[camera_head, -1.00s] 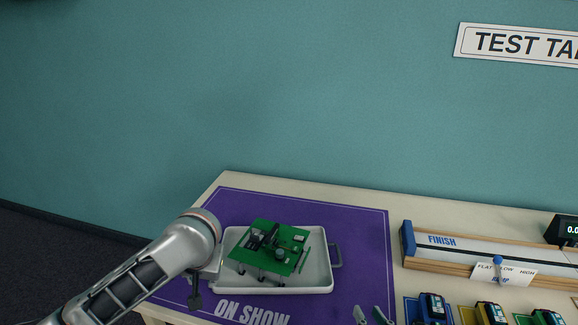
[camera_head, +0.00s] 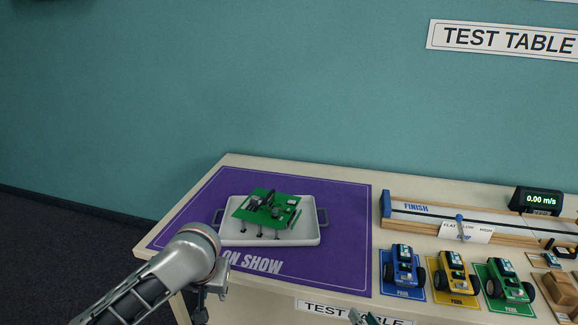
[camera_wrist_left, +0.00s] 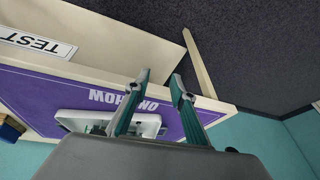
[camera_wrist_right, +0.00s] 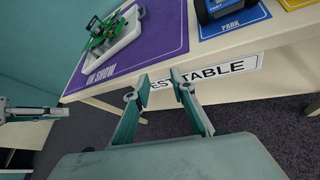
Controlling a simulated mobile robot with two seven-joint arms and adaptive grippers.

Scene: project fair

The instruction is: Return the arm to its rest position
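My left gripper (camera_head: 212,288) is in front of the table's front edge, apart from the white tray (camera_head: 228,238). In the left wrist view its two fingers (camera_wrist_left: 162,84) are spread with nothing between them. My right gripper (camera_head: 364,318) shows only by its tips at the bottom of the head view. In the right wrist view its fingers (camera_wrist_right: 154,86) are spread and empty, in front of the table-edge sign. A green circuit board (camera_head: 262,208) on dark legs sits in the white tray, which lies on the purple "ON SHOW" mat (camera_head: 345,215).
Blue (camera_head: 404,266), yellow (camera_head: 454,275) and green (camera_head: 508,284) toy cars stand on coloured parking pads at the right. Behind them runs a track (camera_head: 420,220) with a speed display (camera_head: 538,200). A brown block (camera_head: 558,290) lies at far right. Dark floor is left of the table.

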